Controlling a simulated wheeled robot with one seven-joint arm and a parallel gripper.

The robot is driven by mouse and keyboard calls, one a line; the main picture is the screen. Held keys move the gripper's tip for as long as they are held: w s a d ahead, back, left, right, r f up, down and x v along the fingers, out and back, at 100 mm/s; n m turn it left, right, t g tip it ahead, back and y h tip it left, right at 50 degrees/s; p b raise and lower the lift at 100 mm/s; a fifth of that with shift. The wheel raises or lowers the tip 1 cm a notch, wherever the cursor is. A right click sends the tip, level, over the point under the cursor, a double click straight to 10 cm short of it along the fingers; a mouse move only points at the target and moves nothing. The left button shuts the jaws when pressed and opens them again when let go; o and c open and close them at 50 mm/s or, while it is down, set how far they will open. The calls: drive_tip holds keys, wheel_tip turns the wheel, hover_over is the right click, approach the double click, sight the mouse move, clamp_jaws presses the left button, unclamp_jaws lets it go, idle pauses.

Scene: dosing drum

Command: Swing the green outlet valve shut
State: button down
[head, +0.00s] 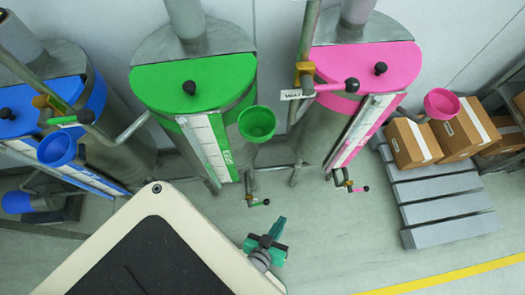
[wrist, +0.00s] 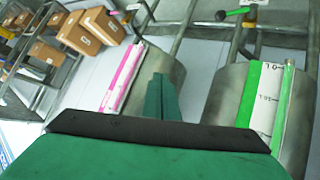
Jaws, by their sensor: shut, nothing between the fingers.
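The green drum (head: 190,85) stands left of centre in the head view. Its green outlet valve (head: 259,203) sits low on the drum, with its small lever pointing right. In the wrist view the green lever (wrist: 237,12) shows at the top, with a dark tip at its left end. My gripper (head: 279,226) is just below and right of the valve in the head view, apart from it. Its teal fingers are shut together and empty; they also show in the wrist view (wrist: 162,92), between the pink and green drums.
A pink drum (head: 365,60) with its own low pink valve (head: 350,185) stands to the right, and a blue drum (head: 40,110) to the left. Cardboard boxes (head: 413,143) stand on a grey pallet (head: 450,218) at right. Open floor lies in front of the drums.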

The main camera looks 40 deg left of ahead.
drive_tip(key=w+a+f+n+g, duration=0.3)
drive_tip(key=a+f+n+g, duration=0.15)
drive_tip(key=a+f, duration=0.4)
drive_tip(key=n+g+h, duration=0.2)
drive_tip(key=n+g, duration=0.3)
drive_tip(key=n, duration=0.6)
hover_over(259, 204)
drive_tip(key=w, duration=0.1)
wheel_tip(259, 204, down, 9)
wheel_tip(259, 204, up, 3)
drive_tip(key=w+a+n+g+h, duration=0.2)
drive_tip(key=a+n+h, duration=0.1)
drive_tip(key=n, duration=0.1)
drive_tip(key=x, duration=0.9)
drive_tip(key=shift+s+f, duration=0.2)
drive_tip(key=shift+f, duration=0.15)
drive_tip(key=shift+d, duration=0.1)
